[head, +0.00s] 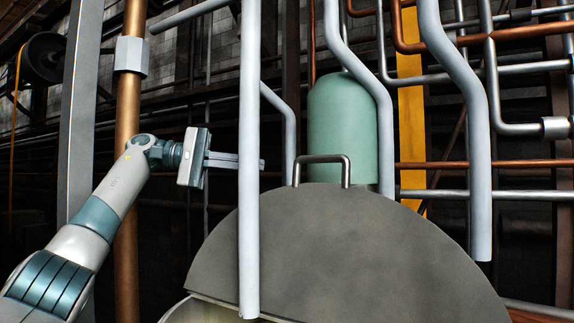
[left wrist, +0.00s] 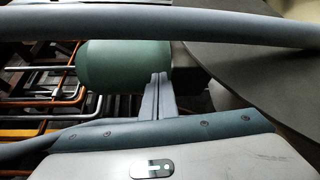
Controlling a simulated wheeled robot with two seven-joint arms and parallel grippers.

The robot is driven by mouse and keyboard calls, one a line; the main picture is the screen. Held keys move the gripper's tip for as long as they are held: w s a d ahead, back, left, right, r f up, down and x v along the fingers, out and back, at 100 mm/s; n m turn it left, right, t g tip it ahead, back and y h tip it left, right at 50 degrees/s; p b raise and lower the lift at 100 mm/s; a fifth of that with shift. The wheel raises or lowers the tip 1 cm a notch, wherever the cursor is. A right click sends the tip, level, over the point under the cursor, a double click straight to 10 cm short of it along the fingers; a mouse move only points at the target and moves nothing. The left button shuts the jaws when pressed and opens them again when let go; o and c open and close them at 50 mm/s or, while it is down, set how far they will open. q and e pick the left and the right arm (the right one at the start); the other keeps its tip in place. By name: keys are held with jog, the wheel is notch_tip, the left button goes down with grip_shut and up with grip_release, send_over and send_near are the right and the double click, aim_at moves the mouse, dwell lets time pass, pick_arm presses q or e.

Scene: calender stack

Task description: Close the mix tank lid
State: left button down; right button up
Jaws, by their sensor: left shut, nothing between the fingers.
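The mix tank lid (head: 340,250) is a large grey disc, raised and tilted up from the tank rim (head: 205,310), whose opening shows at the lower left. A bent metal handle (head: 322,160) sits at the lid's top edge. My left gripper (head: 262,164) is shut and empty. Its fingers pass behind a vertical grey pipe, and the tips show just left of the handle, apart from it. In the left wrist view the shut fingers (left wrist: 160,80) point toward a green cylinder, with the lid (left wrist: 275,75) to their right. My right gripper is not in view.
The vertical grey pipe (head: 250,120) hangs in front of the lid, close to my left gripper. Another bent pipe (head: 478,150) hangs at the right. The green cylinder (head: 342,125) and several copper and grey pipes stand behind the lid. A copper post (head: 128,200) is behind my left arm.

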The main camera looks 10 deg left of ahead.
pick_arm(q)
jog(key=p+x, duration=0.1)
jog(key=x, duration=0.2)
jog(key=p+x, duration=0.1)
jog(key=x, duration=0.2)
jog(key=p+x, duration=0.1)
jog(key=x, duration=0.2)
jog(key=shift+s+d+r, duration=0.15)
jog(key=shift+s+d, duration=0.1)
jog(key=shift+s, duration=0.1)
jog(key=s, duration=0.1)
jog(key=s+p, duration=0.1)
jog(key=s, duration=0.1)
jog(key=shift+s+a+r, duration=0.1)
jog(key=shift+a+r, duration=0.1)
jog(key=shift+r, duration=0.05)
